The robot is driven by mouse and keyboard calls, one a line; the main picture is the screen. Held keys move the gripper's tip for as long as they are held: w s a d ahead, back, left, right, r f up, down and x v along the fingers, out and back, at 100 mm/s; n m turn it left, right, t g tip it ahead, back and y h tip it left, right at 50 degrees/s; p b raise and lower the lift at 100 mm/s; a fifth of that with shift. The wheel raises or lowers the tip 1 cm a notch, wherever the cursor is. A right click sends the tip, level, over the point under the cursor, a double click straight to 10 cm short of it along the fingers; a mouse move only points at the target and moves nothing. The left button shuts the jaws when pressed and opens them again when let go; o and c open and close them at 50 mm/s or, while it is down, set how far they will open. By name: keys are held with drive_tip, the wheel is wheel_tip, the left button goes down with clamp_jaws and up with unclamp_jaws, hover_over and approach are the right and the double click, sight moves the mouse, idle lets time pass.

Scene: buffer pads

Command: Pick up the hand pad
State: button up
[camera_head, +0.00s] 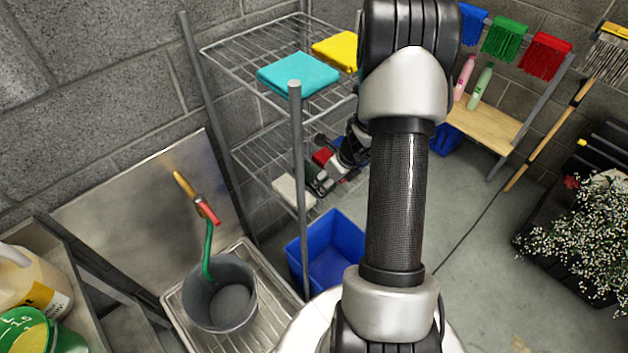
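In the head view, my arm reaches down to the lower wire shelf (262,152). My gripper (329,180) is at that shelf, small and partly hidden behind my own arm, so its fingers are not clear. A flat white pad-like block (292,191) lies at the shelf's front left, left of my gripper. A small red item (322,157) is beside my wrist, and a dark green item (318,177) is close to the gripper. I cannot tell which of these is the hand pad, or whether my gripper touches one.
Folded turquoise (298,74) and yellow (336,50) cloths lie on the top shelf. A metal post (298,180) stands in front of the lower shelf. A blue bin (338,250) is below. A grey bucket (220,294) stands at left.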

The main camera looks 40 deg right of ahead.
drive_tip(key=b+x, duration=0.1)
drive_tip(key=x, duration=0.3)
drive_tip(key=shift+f+b, duration=0.2)
drive_tip(key=shift+b, duration=0.15)
drive_tip(key=shift+r, duration=0.1)
drive_tip(key=shift+s, duration=0.1)
drive_tip(key=shift+c, duration=0.2)
drive_tip(key=c, duration=0.5)
drive_tip(key=shift+r, duration=0.2)
drive_tip(key=shift+d+r+p, duration=0.1)
drive_tip(key=shift+r+p, duration=0.55)
wheel_tip(320, 180, up, 2)
drive_tip(key=shift+r+p, duration=0.15)
drive_tip(key=shift+p, duration=0.7)
drive_tip(key=s+b, duration=0.1)
drive_tip(key=s, duration=0.5)
drive_tip(key=s+d+b, duration=0.1)
drive_tip(key=s, duration=0.5)
drive_tip(key=s+b, duration=0.1)
drive_tip(key=s, duration=0.5)
drive_tip(key=shift+d+f+b, duration=0.15)
drive_tip(key=shift+f+b, duration=0.05)
drive_tip(key=shift+b, duration=0.1)
